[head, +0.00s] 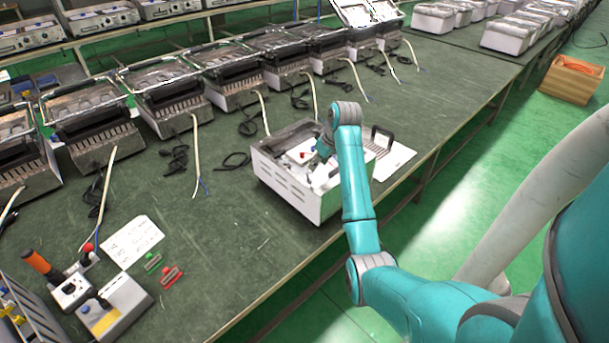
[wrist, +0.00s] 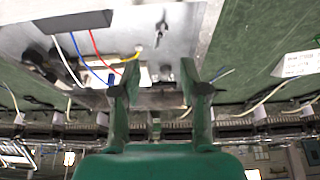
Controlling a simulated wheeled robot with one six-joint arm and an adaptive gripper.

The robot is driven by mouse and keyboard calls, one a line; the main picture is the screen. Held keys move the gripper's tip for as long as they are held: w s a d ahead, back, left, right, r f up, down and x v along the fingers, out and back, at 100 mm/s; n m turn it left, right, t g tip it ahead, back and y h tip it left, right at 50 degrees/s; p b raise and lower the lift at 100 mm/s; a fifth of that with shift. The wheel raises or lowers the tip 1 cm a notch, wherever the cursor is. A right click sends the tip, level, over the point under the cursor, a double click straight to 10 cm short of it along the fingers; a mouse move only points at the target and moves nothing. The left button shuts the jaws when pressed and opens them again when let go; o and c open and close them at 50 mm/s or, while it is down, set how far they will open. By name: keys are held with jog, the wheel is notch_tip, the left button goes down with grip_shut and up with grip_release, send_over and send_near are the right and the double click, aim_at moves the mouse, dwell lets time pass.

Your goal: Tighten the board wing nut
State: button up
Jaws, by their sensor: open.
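The open metal appliance housing (head: 290,195) stands on the green bench, with my arm reaching down into it from above. My gripper (wrist: 157,75) is open in the wrist view, its two green fingers apart with nothing clearly held between them. A white board (wrist: 133,73) with red, blue, yellow and white wires lies behind the left finger and the gap. A small dark fitting (wrist: 160,33) stands on the metal panel beyond the fingertips. I cannot tell whether it is the wing nut. In the head view the fingertips are hidden by the arm and housing.
Several similar appliances (head: 175,90) line the back of the bench, with loose cables in front. A paper sheet (head: 393,160) lies right of the housing. Tools (head: 75,290), another sheet (head: 132,240) and red and green clips (head: 171,277) are at front left.

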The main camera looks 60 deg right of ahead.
aim_at(309, 180)
jog(key=x, duration=1)
jog(key=shift+w+f, duration=0.1)
